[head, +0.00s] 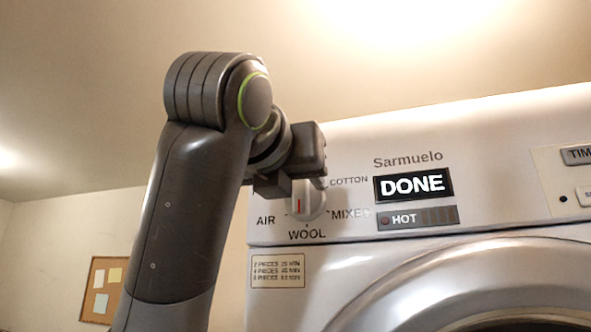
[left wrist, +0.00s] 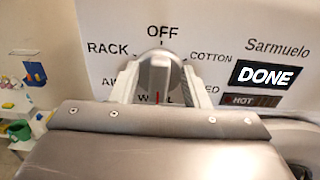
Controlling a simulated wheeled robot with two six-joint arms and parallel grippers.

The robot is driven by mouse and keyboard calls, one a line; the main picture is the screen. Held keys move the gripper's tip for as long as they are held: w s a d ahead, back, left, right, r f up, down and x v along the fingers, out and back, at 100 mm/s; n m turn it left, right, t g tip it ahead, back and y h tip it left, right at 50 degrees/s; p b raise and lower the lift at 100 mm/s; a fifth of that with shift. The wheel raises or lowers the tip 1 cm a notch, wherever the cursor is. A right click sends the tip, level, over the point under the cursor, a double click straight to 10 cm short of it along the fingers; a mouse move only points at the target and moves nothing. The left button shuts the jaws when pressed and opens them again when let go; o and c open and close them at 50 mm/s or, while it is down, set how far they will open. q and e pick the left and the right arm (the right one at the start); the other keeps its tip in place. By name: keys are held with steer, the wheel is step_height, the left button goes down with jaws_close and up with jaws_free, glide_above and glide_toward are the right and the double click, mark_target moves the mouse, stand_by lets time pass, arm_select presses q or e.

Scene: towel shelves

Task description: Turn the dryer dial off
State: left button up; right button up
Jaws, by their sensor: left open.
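The dryer dial (head: 312,207) is a light round knob with a raised grip on the dryer's front panel (head: 350,150). It also shows in the left wrist view (left wrist: 158,70). Its red mark points down towards WOOL, and OFF is printed at the top. My left gripper (head: 298,184) is at the dial and hides its upper part in the head view. In the left wrist view its open fingers (left wrist: 160,82) stand one on each side of the raised grip. I cannot tell whether they touch it. My right gripper is in neither view.
The dryer's display (head: 413,185) reads DONE, with a HOT indicator (head: 417,218) below it. The round door rim (head: 440,285) lies below right of the dial. A cork board (head: 103,288) hangs on the wall at left. Coloured items (left wrist: 35,72) show at the left wrist view's left edge.

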arm_select(q)
steer(key=shift+w, duration=0.1)
jaws_close()
steer(key=shift+n, duration=0.3)
